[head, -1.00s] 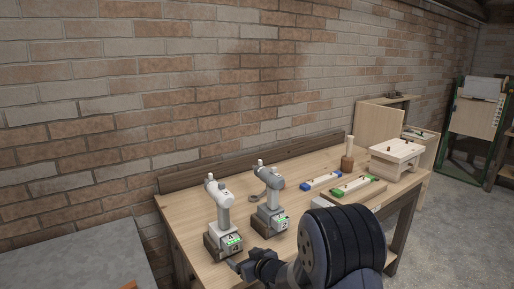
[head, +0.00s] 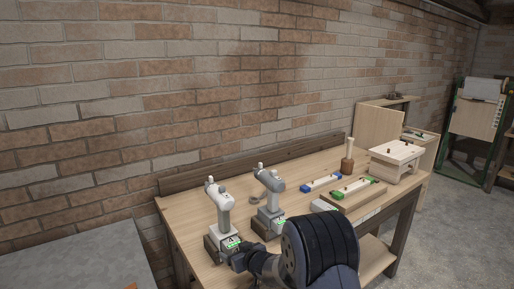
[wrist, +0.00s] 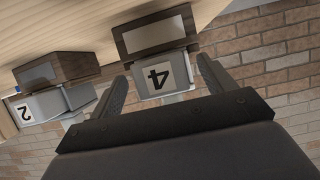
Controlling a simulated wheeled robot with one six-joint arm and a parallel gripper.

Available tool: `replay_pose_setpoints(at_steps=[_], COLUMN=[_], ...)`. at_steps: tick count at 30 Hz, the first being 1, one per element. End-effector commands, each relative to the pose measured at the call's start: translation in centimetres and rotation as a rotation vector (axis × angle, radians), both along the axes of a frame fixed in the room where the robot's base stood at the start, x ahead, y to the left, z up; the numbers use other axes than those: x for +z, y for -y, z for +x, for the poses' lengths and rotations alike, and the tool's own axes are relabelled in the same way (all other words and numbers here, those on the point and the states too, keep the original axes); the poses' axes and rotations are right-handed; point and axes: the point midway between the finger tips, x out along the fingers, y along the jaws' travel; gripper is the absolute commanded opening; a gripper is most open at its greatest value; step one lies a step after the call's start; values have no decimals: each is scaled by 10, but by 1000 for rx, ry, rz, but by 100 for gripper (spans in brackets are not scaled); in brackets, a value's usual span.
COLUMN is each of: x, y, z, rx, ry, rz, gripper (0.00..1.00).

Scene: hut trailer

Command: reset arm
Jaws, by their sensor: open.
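My gripper (head: 242,259) is open and empty, low in front of the two cordless drills on the workbench (head: 187,240). In the wrist view its fingers (wrist: 164,82) stand on either side of the drill marked 4 (wrist: 158,75), with no clear contact. That view is upside down. The same grey-white drill (head: 222,210) stands upright at the left of the bench in the head view. The drill marked 2 (head: 270,190) stands to its right, and also at the left of the wrist view (wrist: 55,100). My arm hides part of the bench front.
A blue-ended block (head: 321,182), a green-ended block (head: 352,188), a wooden mallet (head: 347,158) and a small wooden stand (head: 396,160) are further right on the bench. A brick wall (head: 220,80) rises behind. A grey surface (head: 70,262) is at the lower left.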

Motion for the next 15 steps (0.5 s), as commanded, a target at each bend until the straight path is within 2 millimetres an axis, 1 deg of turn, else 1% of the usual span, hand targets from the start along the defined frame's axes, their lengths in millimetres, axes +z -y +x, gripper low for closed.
replay_pose_setpoints(at_steps=[3,7,11,15], x=[-2,-1,-1,0], y=[11,20,24,24], z=[-16,-29,-35,-36], rx=[-1,-2,-1,0], ry=[1,1,1,2], rz=[0,2,1,1], gripper=[78,78,78,78])
